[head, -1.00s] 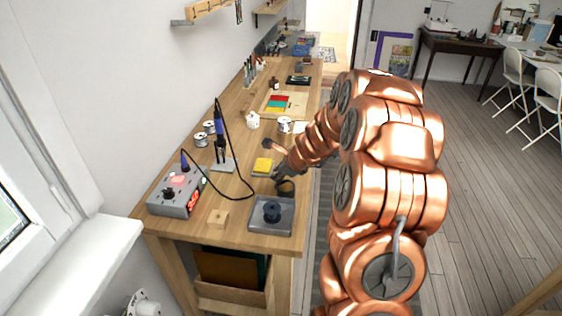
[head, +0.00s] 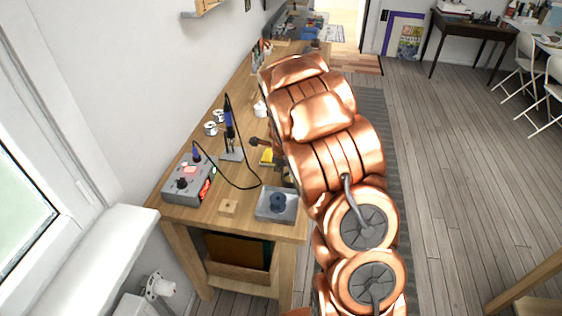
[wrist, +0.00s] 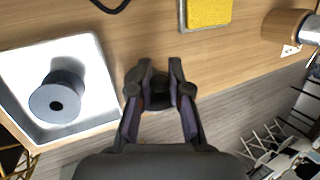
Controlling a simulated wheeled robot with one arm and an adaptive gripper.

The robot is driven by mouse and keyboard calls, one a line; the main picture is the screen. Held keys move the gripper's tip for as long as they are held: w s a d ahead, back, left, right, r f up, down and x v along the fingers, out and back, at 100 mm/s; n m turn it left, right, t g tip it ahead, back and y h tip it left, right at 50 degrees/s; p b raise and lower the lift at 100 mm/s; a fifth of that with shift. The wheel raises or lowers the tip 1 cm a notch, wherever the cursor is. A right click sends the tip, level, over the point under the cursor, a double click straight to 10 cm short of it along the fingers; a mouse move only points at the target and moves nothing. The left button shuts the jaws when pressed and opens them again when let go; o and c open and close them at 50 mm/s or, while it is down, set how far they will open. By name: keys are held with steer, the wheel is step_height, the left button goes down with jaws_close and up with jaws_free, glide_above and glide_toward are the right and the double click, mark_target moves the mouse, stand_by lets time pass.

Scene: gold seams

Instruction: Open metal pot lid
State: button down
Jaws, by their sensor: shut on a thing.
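In the wrist view my gripper (wrist: 160,88) is shut on a small dark thing (wrist: 160,90), largely hidden between the fingers. I cannot tell whether it is the lid. The fingertips are over the front edge of the wooden workbench (wrist: 145,50). No metal pot can be made out clearly. A brown cylinder with a pale metal part (wrist: 287,25) lies at the upper right of the wrist view. In the head view my copper arm hides the gripper and part of the bench.
A metal tray (wrist: 105,95) with a dark spool (wrist: 58,97) is left of my gripper. A yellow sponge (wrist: 208,10) is above right. Open floor (head: 450,190) lies right.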

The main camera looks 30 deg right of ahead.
steer(key=shift+w+a+f+g+h, duration=0.2)
steer(key=shift+w+g+h, duration=0.05)
steer(key=shift+g+h, duration=0.3)
steer(key=shift+w+a+f+n+g+h+b, duration=0.25)
steer(key=shift+h+b, duration=0.2)
steer(key=shift+b, duration=0.75)
steer(key=b, duration=0.3)
steer(key=g+h+b, duration=0.1)
steer(key=b, duration=0.2)
steer(key=shift+w+a+f+n, duration=0.2)
steer(key=shift+a+f+n, duration=0.05)
steer(key=shift+a+f, duration=0.05)
steer(key=shift+g+h+b, duration=0.4)
steer(key=shift+b, duration=0.35)
steer(key=shift+a+b, duration=0.15)
steer(key=shift+b, duration=0.5)
steer(key=shift+r+h, duration=0.1)
steer(key=shift+h, duration=0.2)
steer(key=c, duration=1.1)
jaws_free()
steer(key=shift+r, duration=0.15)
